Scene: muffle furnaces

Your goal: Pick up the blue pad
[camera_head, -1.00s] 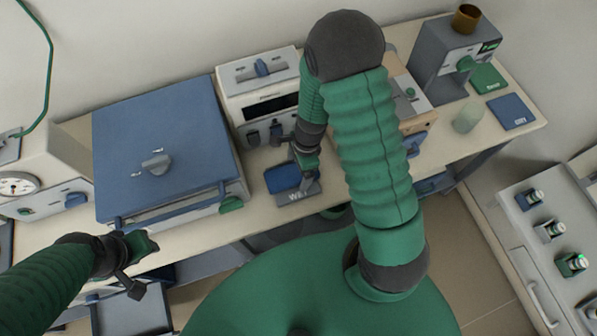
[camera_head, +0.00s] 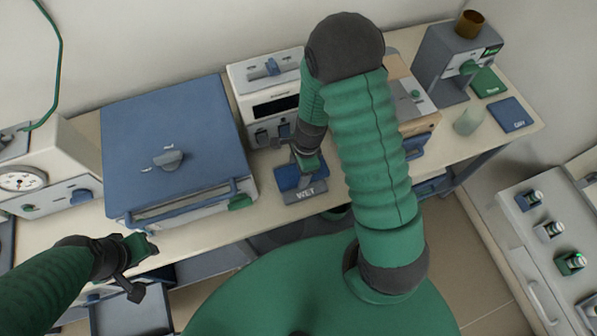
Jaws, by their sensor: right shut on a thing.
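A small blue pad (camera_head: 289,183) lies at the front middle of the bench, at the mat marked WET (camera_head: 305,194). My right gripper (camera_head: 308,168) points down at the pad and is shut on it. The gripper and wrist hide part of the pad, so I cannot tell whether it is lifted clear of the mat. My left gripper (camera_head: 143,268) is at the lower left, in front of the bench, with its fingers apart and nothing between them.
A large blue-lidded box (camera_head: 180,130) stands left of the pad. A white instrument (camera_head: 268,95) stands behind it. A blue DRY mat (camera_head: 513,114), a green mat (camera_head: 486,81) and a pale beaker (camera_head: 468,121) are at the right. A control panel (camera_head: 540,225) is at the far right.

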